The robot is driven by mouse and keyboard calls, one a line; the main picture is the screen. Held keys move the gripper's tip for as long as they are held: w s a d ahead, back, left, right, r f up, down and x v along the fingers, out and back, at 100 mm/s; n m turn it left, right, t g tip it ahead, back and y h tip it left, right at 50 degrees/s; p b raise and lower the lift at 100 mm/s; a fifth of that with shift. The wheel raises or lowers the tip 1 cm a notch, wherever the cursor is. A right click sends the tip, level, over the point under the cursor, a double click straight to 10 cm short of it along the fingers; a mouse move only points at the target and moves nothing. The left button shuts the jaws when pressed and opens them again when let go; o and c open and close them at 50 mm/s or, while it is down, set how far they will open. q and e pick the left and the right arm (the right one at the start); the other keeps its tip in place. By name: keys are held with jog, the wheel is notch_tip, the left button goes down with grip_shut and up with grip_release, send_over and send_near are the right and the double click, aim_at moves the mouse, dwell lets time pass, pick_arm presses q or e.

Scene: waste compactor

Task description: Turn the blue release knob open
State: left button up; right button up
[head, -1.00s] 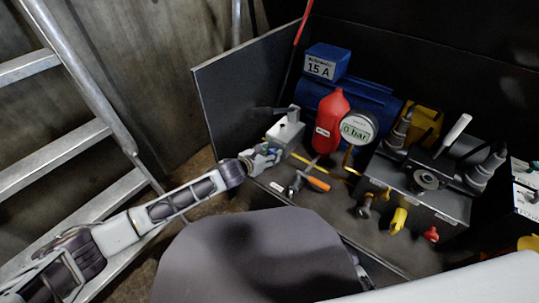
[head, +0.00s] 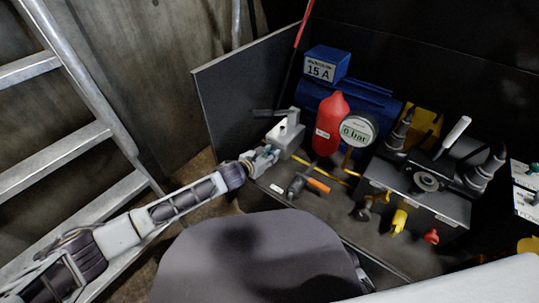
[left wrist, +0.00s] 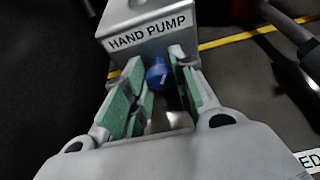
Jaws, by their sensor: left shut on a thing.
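The blue release knob (left wrist: 158,75) is on the front of the grey metal block labelled HAND PUMP (left wrist: 150,38) in the left wrist view. My left gripper (left wrist: 160,72) has one green-padded finger on each side of the knob and is shut on it. In the head view the hand pump block (head: 286,135) stands at the left end of the dark bench. My left gripper (head: 267,158) is at its front there and hides the knob. My right gripper is not in view.
A red cylinder (head: 329,125) and a gauge reading 0 bar (head: 356,130) stand right of the pump. An orange-handled tool (head: 317,186) lies in front. A dark panel (head: 240,100) rises behind left. A metal ladder (head: 100,135) stands at the left.

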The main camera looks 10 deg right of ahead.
pick_arm(q)
jog(key=shift+m+p, duration=0.3)
jog(key=shift+p, duration=0.4)
jog(key=shift+m+t+y+p, duration=0.3)
jog(key=shift+m+t+p, duration=0.25)
jog(key=shift+p, duration=0.2)
jog(key=o, duration=1)
jog(key=shift+o, duration=0.2)
jog(key=shift+s, duration=0.15)
